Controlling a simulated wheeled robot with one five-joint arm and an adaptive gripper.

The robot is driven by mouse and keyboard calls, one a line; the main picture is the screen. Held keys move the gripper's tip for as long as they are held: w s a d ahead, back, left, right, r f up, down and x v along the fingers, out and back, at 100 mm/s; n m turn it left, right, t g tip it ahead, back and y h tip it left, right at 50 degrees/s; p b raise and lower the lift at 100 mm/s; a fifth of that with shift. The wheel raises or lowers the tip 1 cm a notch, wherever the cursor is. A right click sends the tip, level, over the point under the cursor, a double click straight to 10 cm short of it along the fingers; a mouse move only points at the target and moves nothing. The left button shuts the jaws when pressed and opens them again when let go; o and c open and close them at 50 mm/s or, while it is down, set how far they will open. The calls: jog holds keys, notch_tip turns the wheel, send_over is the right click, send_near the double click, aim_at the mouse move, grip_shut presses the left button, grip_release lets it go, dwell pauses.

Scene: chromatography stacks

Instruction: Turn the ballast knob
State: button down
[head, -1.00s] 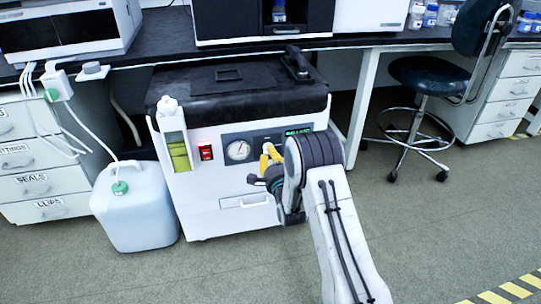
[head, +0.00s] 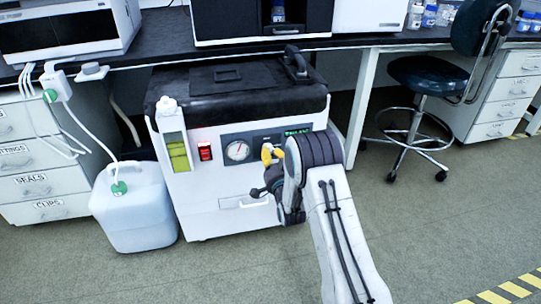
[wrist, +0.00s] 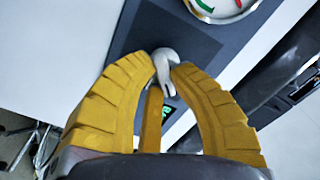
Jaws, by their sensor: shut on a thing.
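The ballast knob is a light grey lever-like piece (wrist: 163,57) on the dark panel in the wrist view. My gripper (wrist: 168,74) has its ridged yellow fingers closed around the knob, one on each side, with part of the knob showing between the tips. In the head view my gripper (head: 271,153) is at the right part of the pump's front panel, beside the gauge. There the fingers and my wrist hide most of the knob. A green-lit label (head: 298,132) sits just above on the panel of the white pump (head: 215,181).
The round gauge (head: 237,151) and red switch (head: 205,152) are left of my gripper. A translucent canister (head: 133,210) stands at the pump's left. The bench (head: 400,42) overhangs behind. The floor on the right is open up to a stool (head: 415,75).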

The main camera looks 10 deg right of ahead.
jog(key=n, duration=0.9)
jog(key=shift+r, duration=0.2)
jog(key=shift+n, duration=0.4)
jog(key=c, duration=1.1)
grip_release()
jog(key=shift+s, duration=5.95)
